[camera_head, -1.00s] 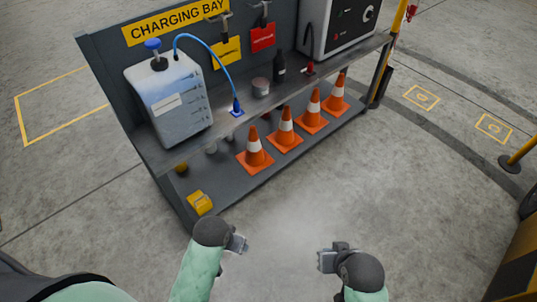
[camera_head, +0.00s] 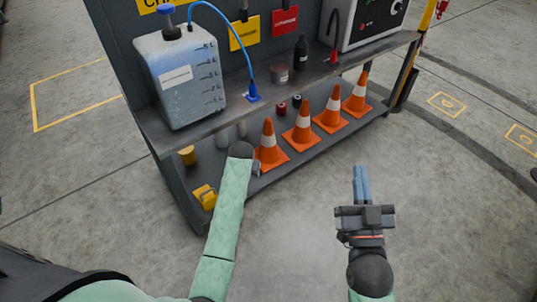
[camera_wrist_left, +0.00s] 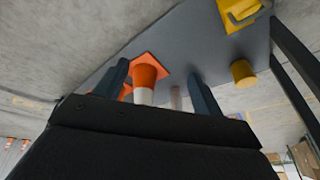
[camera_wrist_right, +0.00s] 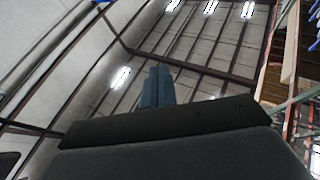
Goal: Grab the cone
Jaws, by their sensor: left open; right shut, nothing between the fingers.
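Several orange cones with white bands stand in a row on the lower shelf. The leftmost cone (camera_head: 268,142) is closest to my left gripper (camera_head: 256,168), whose fingers are mostly hidden behind my wrist in the head view. In the left wrist view the left gripper (camera_wrist_left: 160,72) is open, and a cone (camera_wrist_left: 147,77) shows between its two fingers; I cannot tell whether they touch it. My right gripper (camera_head: 361,184) is shut and empty, pointing away over bare floor to the right of my left arm. In the right wrist view its fingers (camera_wrist_right: 158,86) are together.
The upper shelf (camera_head: 195,137) overhangs the cones and holds a white jug (camera_head: 180,85) with a blue hose. The floor in front is clear.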

